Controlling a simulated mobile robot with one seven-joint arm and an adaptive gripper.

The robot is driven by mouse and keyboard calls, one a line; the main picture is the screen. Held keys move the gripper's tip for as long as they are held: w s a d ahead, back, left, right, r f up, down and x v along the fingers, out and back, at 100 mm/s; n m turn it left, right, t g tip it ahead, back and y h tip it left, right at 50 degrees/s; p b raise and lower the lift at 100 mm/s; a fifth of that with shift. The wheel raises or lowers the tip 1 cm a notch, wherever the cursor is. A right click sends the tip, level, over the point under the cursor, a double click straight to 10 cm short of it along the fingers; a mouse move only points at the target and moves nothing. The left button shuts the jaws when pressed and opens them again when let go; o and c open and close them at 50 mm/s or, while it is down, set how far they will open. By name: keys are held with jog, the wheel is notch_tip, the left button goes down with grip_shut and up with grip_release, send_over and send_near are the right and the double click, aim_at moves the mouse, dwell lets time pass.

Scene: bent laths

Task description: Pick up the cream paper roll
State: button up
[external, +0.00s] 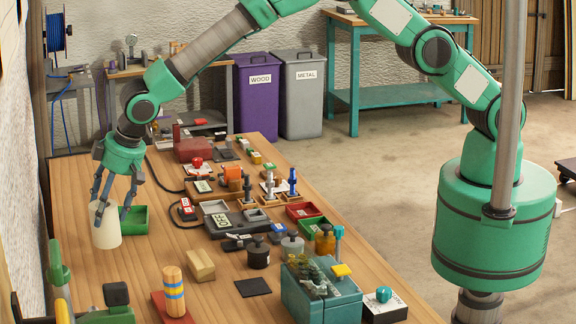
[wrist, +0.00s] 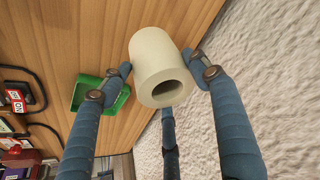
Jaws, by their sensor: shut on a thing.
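The cream paper roll (external: 106,226) is at the far left of the wooden table, close to the wall. In the wrist view the roll (wrist: 152,60) shows its hollow end toward the camera. My gripper (external: 114,203) is over the roll with its fingers down around the roll's upper part. In the wrist view the blue-grey fingers of my gripper (wrist: 163,72) are closed on both sides of the roll, with a third finger below. I cannot tell whether the roll's base touches the table.
A green tray (external: 135,219) lies right beside the roll; it also shows in the wrist view (wrist: 118,102). A wooden block (external: 200,265) and a striped cylinder (external: 174,291) stand nearer the front. Many small items crowd the table's right side. The textured wall (wrist: 250,60) is close.

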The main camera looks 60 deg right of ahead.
jog(key=shift+r, duration=2)
jog(key=shift+d, duration=0.1)
